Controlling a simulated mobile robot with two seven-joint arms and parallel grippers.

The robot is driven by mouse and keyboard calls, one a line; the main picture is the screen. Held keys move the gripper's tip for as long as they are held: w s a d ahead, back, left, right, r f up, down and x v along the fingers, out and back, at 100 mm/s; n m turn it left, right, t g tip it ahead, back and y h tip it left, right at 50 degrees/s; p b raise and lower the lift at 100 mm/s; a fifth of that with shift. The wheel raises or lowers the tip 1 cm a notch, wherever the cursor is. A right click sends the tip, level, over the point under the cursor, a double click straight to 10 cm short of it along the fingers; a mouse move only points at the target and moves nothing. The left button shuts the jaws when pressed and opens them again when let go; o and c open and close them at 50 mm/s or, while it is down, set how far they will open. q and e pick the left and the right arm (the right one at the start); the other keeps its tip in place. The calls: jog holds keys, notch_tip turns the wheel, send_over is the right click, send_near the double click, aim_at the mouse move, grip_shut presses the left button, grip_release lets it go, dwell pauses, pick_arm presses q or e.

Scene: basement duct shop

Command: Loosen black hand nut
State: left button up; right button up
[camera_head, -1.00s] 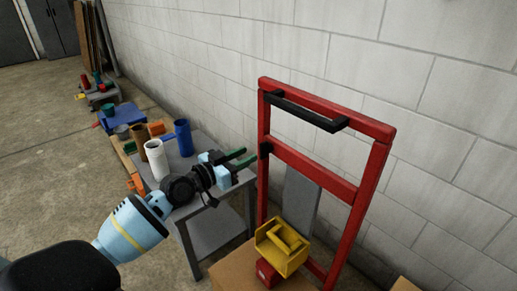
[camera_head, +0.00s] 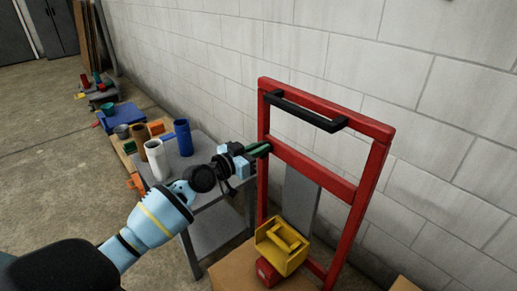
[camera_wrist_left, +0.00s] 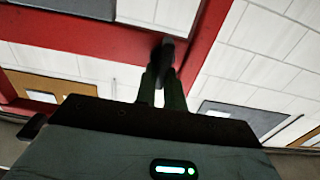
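The black hand nut (camera_wrist_left: 168,47) sits on the left post of the red frame (camera_head: 326,170), at the height of its middle crossbar. My left gripper (camera_head: 264,149) reaches it from the left. Its green fingers are close together, with the tips at the nut, and hide most of it in the head view. In the left wrist view the two dark fingers (camera_wrist_left: 163,78) stand a narrow gap apart, and their tips meet the nut's sides. My right gripper is not in view.
A black handle (camera_head: 305,112) spans the frame's upper part. A yellow part (camera_head: 281,247) sits low inside the frame. A grey table (camera_head: 212,188) with white, brown and blue cylinders stands left of it. A block wall is close behind.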

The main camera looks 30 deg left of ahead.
pick_arm(q)
grip_shut()
jog(key=shift+n, duration=0.3)
jog(key=shift+w+a+f+n+p, duration=0.15)
jog(key=shift+a+f+n, duration=0.1)
jog(key=shift+n, duration=2.6)
jog(key=shift+a+f+n+p, duration=0.15)
jog(key=shift+a+f+n, duration=0.05)
jog(key=shift+n, duration=2.7)
jog(key=shift+w+a+f+n+p, duration=0.15)
jog(key=shift+a+f+n, duration=0.1)
jog(key=shift+n, duration=2.6)
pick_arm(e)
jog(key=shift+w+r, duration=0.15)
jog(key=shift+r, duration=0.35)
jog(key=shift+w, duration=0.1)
pick_arm(q)
jog(key=o, duration=0.6)
grip_release()
jog(key=shift+c, duration=0.2)
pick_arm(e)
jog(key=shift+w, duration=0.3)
